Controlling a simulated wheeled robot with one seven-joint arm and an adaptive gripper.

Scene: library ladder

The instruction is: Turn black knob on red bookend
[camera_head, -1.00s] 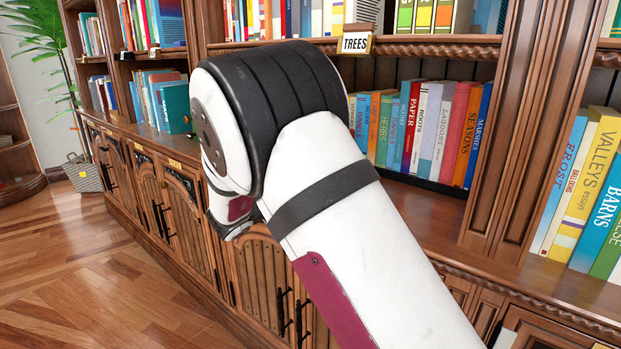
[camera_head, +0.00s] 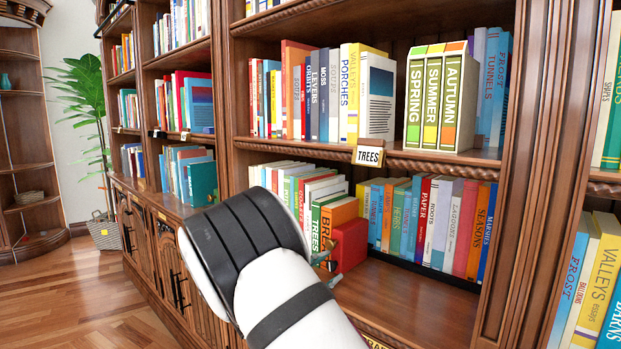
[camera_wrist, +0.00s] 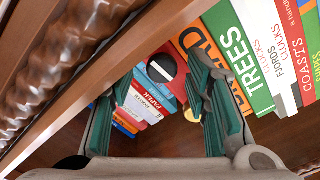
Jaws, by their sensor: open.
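The red bookend (camera_head: 350,245) stands on the middle shelf, at the right end of a row of books, just right of an orange book. It also shows in the wrist view (camera_wrist: 170,49) beyond my fingers. Its round black knob (camera_wrist: 161,68) faces the wrist camera, between the two fingertips as pictured. My gripper (camera_wrist: 160,80) is open with nothing between its teal-padded fingers. I see no contact with the knob, and the remaining distance is hard to tell. In the head view, my arm hides most of the gripper, and the knob is not clear.
Books stand left of the bookend, including a green one marked TREES (camera_wrist: 235,65). A second row of books (camera_head: 430,220) stands to its right, farther back. Bare shelf (camera_head: 420,300) lies in front of that row. A carved wooden edge (camera_wrist: 60,70) runs close by my left finger.

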